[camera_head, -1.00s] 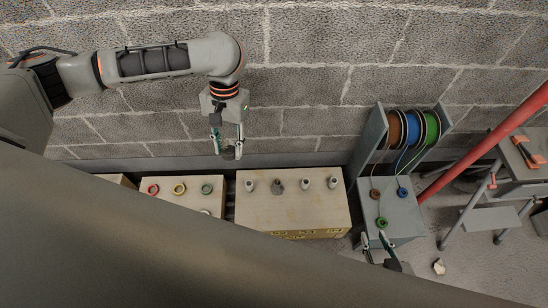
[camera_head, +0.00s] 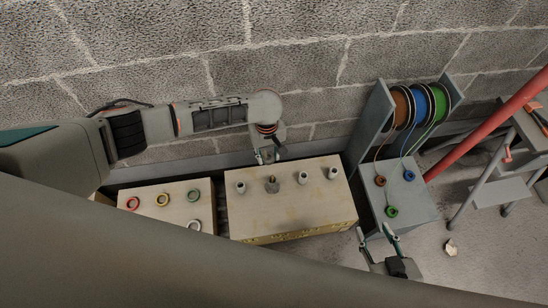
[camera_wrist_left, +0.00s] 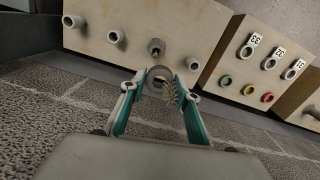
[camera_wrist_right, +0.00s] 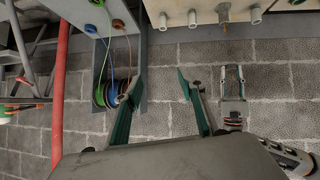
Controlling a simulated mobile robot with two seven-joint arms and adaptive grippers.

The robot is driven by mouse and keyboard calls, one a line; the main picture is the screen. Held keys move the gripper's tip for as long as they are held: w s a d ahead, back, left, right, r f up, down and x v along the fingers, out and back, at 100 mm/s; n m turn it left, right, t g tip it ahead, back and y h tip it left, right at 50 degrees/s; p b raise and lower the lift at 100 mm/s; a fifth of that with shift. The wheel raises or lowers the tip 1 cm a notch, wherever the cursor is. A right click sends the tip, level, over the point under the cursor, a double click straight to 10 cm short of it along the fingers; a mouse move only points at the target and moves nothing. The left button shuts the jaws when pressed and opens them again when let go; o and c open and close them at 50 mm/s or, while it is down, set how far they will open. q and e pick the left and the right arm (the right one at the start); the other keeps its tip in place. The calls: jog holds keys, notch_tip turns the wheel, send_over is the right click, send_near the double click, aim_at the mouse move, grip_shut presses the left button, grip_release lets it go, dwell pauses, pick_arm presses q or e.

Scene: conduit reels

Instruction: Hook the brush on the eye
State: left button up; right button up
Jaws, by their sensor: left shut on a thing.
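My left gripper (camera_head: 268,157) hangs just behind the pale box (camera_head: 250,213). In the left wrist view its fingers (camera_wrist_left: 160,84) are shut around a small grey round piece with a wiry bristled part, the brush (camera_wrist_left: 173,93), beside the right finger. A grey fitting (camera_head: 272,185) with a dark tip stands on the box among paler stubs; it also shows in the left wrist view (camera_wrist_left: 156,47), just beyond the held piece and apart from it. I cannot make out an eye on it clearly. My right gripper (camera_head: 375,234) is open and empty; it also shows in the right wrist view (camera_wrist_right: 160,78).
A second box (camera_head: 170,205) with coloured rings stands to the left. A grey reel stand (camera_head: 398,195) with orange, blue and green reels is at the right. A red pole (camera_head: 490,122) slants beside it. A block wall rises behind everything.

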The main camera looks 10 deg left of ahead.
aim_at(272, 158)
pick_arm(q)
jog(key=f, duration=0.1)
jog(key=d+f, duration=0.1)
jog(key=f, duration=0.1)
jog(key=shift+d+f+n+b, duration=0.1)
jog(key=shift+f+n+b, duration=0.2)
jog(key=shift+w+f, duration=0.1)
jog(key=shift+f, duration=0.1)
notch_tip(272, 158, down, 5)
jog(key=b, duration=0.3)
jog(key=shift+b, duration=0.3)
jog(key=shift+f+b, duration=0.3)
jog(key=shift+b, duration=0.05)
jog(key=shift+w, duration=0.1)
pick_arm(e)
jog(key=a, duration=0.1)
jog(key=w+a+y, duration=0.1)
jog(key=shift+a+r, duration=0.1)
jog(key=shift+a, duration=0.25)
